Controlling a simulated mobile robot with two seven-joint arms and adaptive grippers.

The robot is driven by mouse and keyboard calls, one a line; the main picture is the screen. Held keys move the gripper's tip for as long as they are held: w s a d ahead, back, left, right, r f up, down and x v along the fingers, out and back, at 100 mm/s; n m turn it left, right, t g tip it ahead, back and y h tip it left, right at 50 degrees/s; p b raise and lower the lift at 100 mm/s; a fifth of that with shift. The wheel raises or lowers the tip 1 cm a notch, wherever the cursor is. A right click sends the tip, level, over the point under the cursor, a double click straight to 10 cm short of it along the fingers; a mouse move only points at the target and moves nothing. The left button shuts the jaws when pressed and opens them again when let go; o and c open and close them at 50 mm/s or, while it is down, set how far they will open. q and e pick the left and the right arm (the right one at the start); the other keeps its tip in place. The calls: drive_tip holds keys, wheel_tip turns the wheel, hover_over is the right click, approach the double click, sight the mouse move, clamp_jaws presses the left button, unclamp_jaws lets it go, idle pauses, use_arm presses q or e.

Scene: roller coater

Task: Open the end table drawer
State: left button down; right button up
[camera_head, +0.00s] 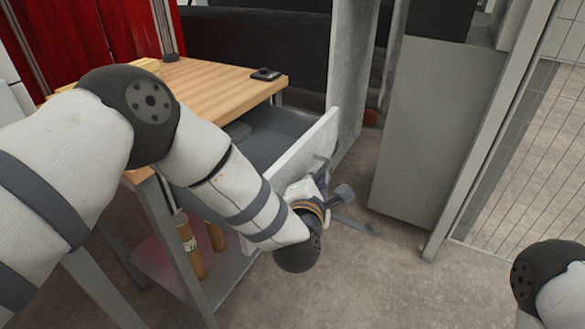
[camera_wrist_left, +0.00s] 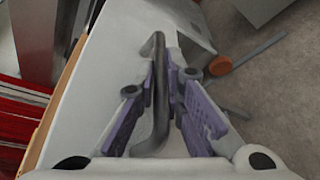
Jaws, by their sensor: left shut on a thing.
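The end table (camera_head: 215,88) has a light wooden top and a grey metal frame. Its drawer (camera_head: 285,138) stands out from under the top, open, with its dark inside showing. The pale drawer front faces right and carries a bar handle (camera_head: 322,165). My left gripper (camera_head: 322,190) is at the drawer front, partly hidden by my wrist. In the left wrist view its purple-padded fingers (camera_wrist_left: 166,95) close on both sides of the grey handle (camera_wrist_left: 158,75). My right gripper is out of view; only part of that arm shows at the lower right.
A grey cabinet (camera_head: 435,125) stands right of the drawer, with bare floor (camera_head: 390,270) in front. A small black object (camera_head: 266,74) lies on the tabletop. Yellow cylinders (camera_head: 190,248) stand on the lower shelf. Red curtain-like material (camera_head: 110,40) hangs behind the table.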

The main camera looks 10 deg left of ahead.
use_arm(q)
drive_tip(key=shift+s+d, duration=0.25)
drive_tip(key=shift+d, duration=0.4)
drive_tip(key=shift+s+d, duration=0.2)
drive_tip(key=shift+d, duration=0.4)
drive_tip(key=shift+s+d, duration=0.25)
drive_tip(key=shift+d, duration=0.4)
drive_tip(key=c, duration=1.7)
unclamp_jaws()
drive_tip(key=v, duration=1.2)
drive_tip(key=shift+f, duration=0.1)
